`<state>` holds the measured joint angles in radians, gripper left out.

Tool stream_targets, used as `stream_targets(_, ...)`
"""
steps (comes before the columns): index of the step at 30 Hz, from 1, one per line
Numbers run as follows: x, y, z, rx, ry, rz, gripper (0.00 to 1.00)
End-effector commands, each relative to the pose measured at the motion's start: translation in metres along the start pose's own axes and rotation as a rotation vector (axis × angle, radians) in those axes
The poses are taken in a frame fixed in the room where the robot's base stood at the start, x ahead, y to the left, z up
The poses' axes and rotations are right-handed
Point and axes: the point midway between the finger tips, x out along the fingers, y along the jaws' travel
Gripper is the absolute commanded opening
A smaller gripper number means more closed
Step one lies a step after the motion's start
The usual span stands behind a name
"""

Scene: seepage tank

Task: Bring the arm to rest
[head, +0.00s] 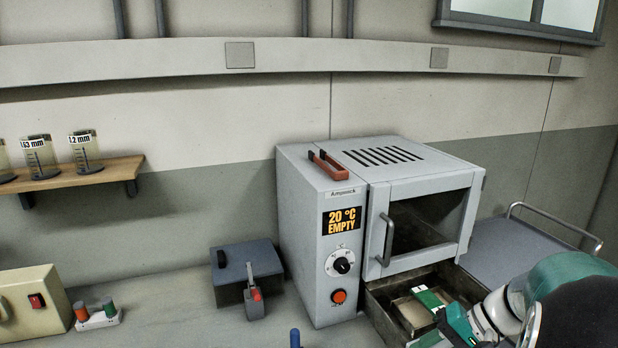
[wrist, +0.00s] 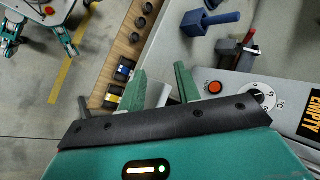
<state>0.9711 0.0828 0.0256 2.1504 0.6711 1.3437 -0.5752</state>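My gripper (head: 432,302) is at the lower right of the head view, in front of and over the open drawer (head: 382,318) under the oven's door. My arm reaches in from the right edge. In the wrist view the two green fingers of my gripper (wrist: 160,70) stand apart with a clear gap. No held object shows between them. A pale surface shows behind the gap. The oven (head: 322,255) is grey, and its display reads 20 °C EMPTY.
A grey side surface with a rail (head: 560,232) is at right. A wooden shelf (head: 80,175) with beakers hangs at left. Open floor (wrist: 50,100) shows in the wrist view.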

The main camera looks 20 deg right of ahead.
Motion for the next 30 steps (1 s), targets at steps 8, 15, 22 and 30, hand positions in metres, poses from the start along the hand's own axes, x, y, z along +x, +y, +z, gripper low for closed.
stream_targets(8, 0.036, -0.075, 0.063, -0.254, -0.004, 0.34, 0.33)
stream_targets(15, 0.05, -0.117, 0.114, -0.508, 0.116, 0.523, 0.33)
stream_targets(22, 0.052, -0.145, 0.154, -0.739, 0.273, 0.572, 0.33)
stream_targets(30, 0.052, -0.153, 0.165, -0.811, 0.333, 0.567, 0.33)
